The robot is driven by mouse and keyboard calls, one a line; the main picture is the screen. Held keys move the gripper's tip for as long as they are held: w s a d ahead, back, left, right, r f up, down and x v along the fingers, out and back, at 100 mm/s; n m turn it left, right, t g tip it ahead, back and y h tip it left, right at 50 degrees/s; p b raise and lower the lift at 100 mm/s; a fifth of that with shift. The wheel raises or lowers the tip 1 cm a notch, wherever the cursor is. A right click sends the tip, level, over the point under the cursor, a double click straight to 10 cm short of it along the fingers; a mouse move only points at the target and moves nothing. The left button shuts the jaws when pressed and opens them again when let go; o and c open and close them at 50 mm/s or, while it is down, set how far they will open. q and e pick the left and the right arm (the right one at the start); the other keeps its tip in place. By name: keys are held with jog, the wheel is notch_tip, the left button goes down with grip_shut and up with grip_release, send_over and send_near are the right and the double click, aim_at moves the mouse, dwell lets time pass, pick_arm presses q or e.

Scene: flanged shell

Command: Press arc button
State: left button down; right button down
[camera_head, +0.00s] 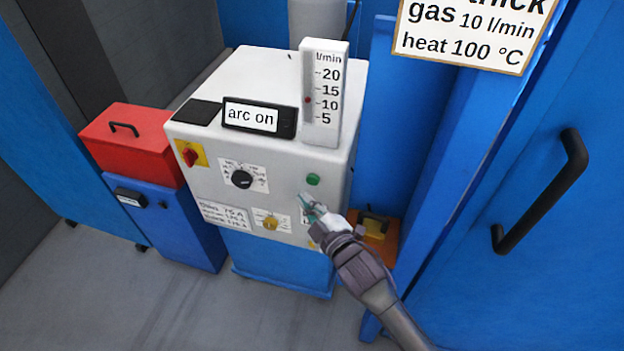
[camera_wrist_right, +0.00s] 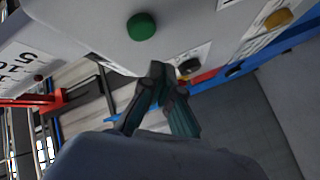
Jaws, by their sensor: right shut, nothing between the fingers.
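The welding machine (camera_head: 285,165) is a white box with a green round button (camera_head: 313,180) on the right of its front face. The same green button (camera_wrist_right: 141,27) shows in the right wrist view, above the fingertips. A small display (camera_head: 258,117) on the box's top front edge reads "arc on". My right gripper (camera_head: 306,201) is shut and empty, its tips just below and left of the green button, apart from it in the wrist view (camera_wrist_right: 158,70). My left gripper is not in view.
A black knob (camera_head: 242,179), a yellow knob (camera_head: 271,223) and a red switch (camera_head: 190,154) are on the front face. A flow gauge (camera_head: 323,95) stands on top. A red toolbox (camera_head: 130,140) sits left. A blue door with a black handle (camera_head: 540,195) is right.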

jog(key=s, duration=0.2)
jog(key=shift+s+a+p, duration=0.3)
jog(key=shift+s+a, duration=0.05)
jog(key=shift+a, duration=0.05)
dwell(0.6)
